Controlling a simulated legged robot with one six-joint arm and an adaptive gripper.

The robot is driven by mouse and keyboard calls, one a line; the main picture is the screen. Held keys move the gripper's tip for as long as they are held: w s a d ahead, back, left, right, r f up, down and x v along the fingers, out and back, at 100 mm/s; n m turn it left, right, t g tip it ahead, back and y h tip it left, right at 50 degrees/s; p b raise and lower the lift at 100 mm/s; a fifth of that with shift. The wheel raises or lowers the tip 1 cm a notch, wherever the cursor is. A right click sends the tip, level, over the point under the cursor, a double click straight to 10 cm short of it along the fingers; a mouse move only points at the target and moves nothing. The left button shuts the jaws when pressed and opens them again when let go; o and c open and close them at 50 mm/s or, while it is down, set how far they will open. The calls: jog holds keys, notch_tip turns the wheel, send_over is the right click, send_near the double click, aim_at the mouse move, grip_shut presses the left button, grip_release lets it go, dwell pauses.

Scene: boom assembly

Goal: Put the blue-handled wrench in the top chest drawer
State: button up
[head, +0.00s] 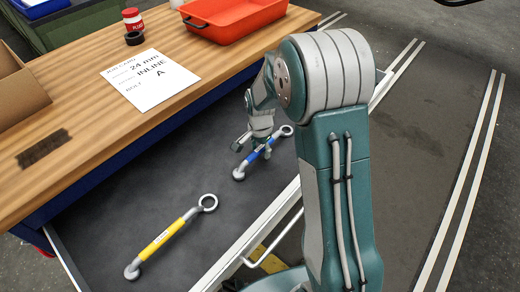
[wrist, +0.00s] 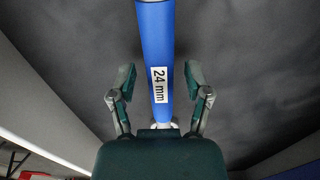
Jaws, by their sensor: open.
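The blue-handled wrench (head: 260,153) lies in the open drawer (head: 120,222) under the wooden bench top, in the head view. In the wrist view the blue handle (wrist: 155,50) with a "24 mm" label runs between the two fingers of my gripper (wrist: 160,82). The fingers are apart, with a gap on each side of the handle. In the head view my gripper (head: 248,142) is at the wrench, by its handle. A yellow-handled wrench (head: 164,238) lies nearer in the same drawer.
The drawer's front edge (head: 250,235) lies beside my arm. Floor to the right is clear.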

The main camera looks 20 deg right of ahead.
aim_at(260, 148)
notch_tip(260, 148, up, 12)
jog(key=s+r+n+t, duration=0.3)
jog(key=s+r+n, duration=0.2)
jog(key=s+r, duration=0.55)
jog(key=s+r+n+t, duration=0.1)
jog(key=s+n, duration=0.5)
jog(key=s, duration=0.7)
jog(key=shift+s+r+t, duration=0.35)
jog(key=shift+t, duration=0.45)
